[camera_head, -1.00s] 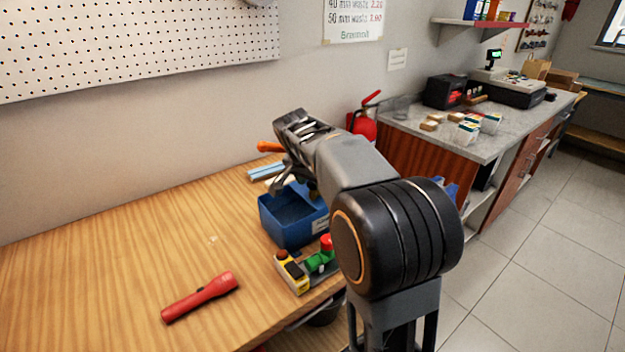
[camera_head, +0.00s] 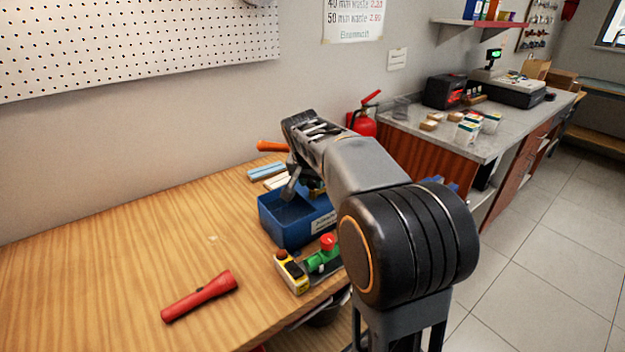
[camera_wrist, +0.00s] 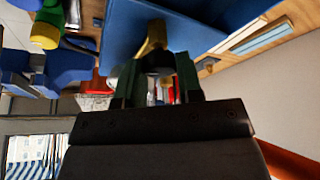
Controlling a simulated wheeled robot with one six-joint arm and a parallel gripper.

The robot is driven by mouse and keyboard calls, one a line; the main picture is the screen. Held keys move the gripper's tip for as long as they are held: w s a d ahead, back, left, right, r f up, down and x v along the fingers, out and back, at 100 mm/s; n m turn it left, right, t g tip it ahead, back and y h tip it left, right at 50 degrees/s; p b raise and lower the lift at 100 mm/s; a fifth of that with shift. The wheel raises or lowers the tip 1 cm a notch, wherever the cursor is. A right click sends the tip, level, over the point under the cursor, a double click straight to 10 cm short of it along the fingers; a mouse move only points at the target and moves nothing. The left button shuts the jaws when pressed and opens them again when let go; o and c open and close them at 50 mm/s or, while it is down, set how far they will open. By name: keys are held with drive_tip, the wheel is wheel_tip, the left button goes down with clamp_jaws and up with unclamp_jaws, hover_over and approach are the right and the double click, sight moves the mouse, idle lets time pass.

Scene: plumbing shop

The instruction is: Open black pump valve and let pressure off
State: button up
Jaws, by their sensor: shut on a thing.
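The blue open box of the pump (camera_head: 285,216) stands on the wooden bench with a pale label on its front. My gripper (camera_head: 306,187) reaches down over its right part, and my arm hides much of that side. In the wrist view my gripper (camera_wrist: 155,75) is shut on the black valve knob (camera_wrist: 158,60). A brass-coloured piece (camera_wrist: 152,37) joins the knob on its far side, against the blue box (camera_wrist: 185,25). How far the valve is turned cannot be told.
A yellow block (camera_head: 291,272) and a green part with a red knob (camera_head: 323,257) sit in front of the box. A red flashlight (camera_head: 200,297) lies at the front left. An orange handle (camera_head: 272,147) and pale strips (camera_head: 267,171) lie behind. The bench's left is clear.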

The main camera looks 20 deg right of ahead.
drive_tip(key=n+y, duration=0.1)
drive_tip(key=n, duration=0.2)
drive_tip(key=n+t+y, duration=0.1)
drive_tip(key=n, duration=0.2)
drive_tip(key=shift+d+n+p, duration=0.2)
drive_tip(key=shift+n+p, duration=0.1)
drive_tip(key=n+y, duration=0.1)
drive_tip(key=n, duration=0.2)
drive_tip(key=n+y, duration=0.1)
drive_tip(key=n, duration=0.2)
drive_tip(key=shift+d+y, duration=0.1)
drive_tip(key=shift+y, duration=0.3)
drive_tip(key=shift+n, duration=0.3)
drive_tip(key=o, duration=0.9)
drive_tip(key=shift+r, duration=0.15)
